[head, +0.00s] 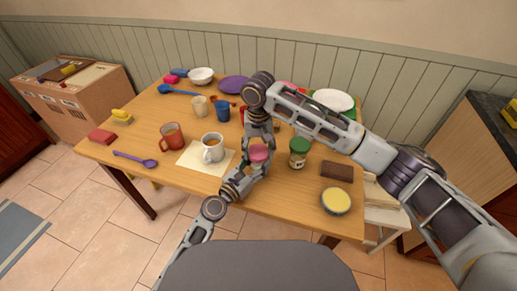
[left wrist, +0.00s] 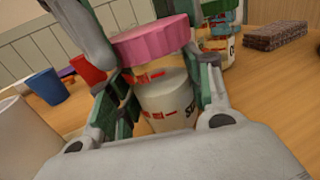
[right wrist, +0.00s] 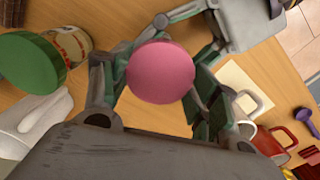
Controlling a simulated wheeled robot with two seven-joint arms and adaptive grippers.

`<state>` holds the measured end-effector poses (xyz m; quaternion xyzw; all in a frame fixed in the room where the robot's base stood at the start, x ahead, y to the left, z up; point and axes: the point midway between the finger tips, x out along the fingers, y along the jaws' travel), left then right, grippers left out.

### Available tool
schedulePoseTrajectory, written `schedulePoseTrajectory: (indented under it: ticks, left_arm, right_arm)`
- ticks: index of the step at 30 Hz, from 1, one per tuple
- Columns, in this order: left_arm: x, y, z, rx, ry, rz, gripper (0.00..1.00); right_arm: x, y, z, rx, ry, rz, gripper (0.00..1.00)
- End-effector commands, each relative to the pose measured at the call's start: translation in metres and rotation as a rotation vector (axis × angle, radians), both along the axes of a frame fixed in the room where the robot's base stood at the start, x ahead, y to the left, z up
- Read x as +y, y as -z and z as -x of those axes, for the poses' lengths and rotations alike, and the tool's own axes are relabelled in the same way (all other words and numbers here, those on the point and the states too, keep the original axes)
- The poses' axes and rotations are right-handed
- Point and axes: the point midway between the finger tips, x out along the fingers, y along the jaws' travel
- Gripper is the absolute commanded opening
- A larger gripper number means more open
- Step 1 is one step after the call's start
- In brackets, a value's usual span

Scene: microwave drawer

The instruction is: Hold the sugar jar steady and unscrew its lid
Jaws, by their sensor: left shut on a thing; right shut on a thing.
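The sugar jar (left wrist: 165,100) is a clear jar with white contents, red marks and a partly hidden label. Its pink lid (left wrist: 152,40) sits on top; the lid also shows in the head view (head: 259,152) and from above in the right wrist view (right wrist: 160,72). My right gripper (head: 259,140) comes down from above and is shut on the lid, one finger on each side. Whether the lid has turned on the jar cannot be told.
A green-lidded jar (head: 299,152) stands close to the right. A white cup (head: 213,148) on a paper sheet and a red mug (head: 171,136) stand left.

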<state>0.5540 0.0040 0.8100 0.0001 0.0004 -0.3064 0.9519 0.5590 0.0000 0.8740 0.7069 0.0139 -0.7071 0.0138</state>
Motion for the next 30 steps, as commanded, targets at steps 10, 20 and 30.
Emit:
schedulePoseTrajectory:
  ticks: [10,20,30]
  left_arm:
    - [0.0000,0.0003,0.0002,0.001,0.000,-0.001,0.00]
    - [0.0000,0.0003,0.0002,0.000,0.000,0.000,0.00]
    - [0.0000,0.0003,0.0002,0.000,0.000,0.000,0.00]
  right_arm:
    - [-0.0007,0.0003,-0.0003,0.000,-0.271,0.001,0.32]
    - [-0.0007,0.0002,-0.0004,0.000,-0.533,0.002,0.32]
    - [-0.0007,-0.0001,-0.0005,0.000,-0.801,0.002,0.32]
